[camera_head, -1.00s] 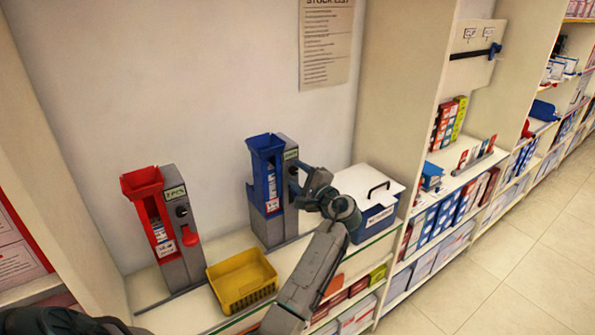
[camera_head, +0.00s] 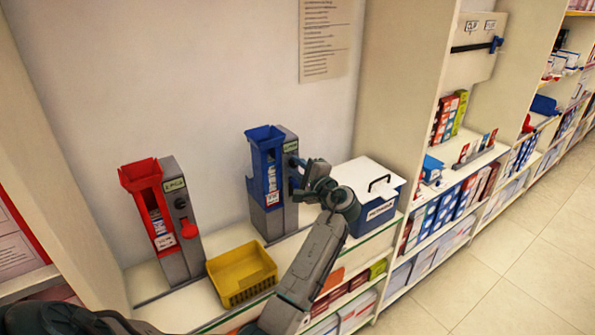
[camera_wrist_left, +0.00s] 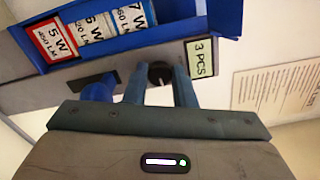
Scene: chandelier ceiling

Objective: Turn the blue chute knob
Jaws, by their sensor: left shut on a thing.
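The blue chute (camera_head: 265,160) is part of a grey dispenser on the shelf, with boxed bulbs in it. My left gripper (camera_head: 297,168) reaches the dispenser's front right side from below right. In the left wrist view, its two fingers (camera_wrist_left: 160,88) are shut on the small dark round knob (camera_wrist_left: 160,72), one on each side. A white mark shows on the knob. The knob sits beside the "3 PCS" label (camera_wrist_left: 201,55); a blue lever (camera_wrist_left: 98,90) is just left of the fingers. In the head view the gripper hides the knob. My right gripper is not in view.
A red chute dispenser (camera_head: 165,220) with a red lever stands to the left. A yellow basket (camera_head: 241,275) sits between the dispensers, low on the shelf. A blue box with a white lid (camera_head: 362,185) stands close right of my gripper.

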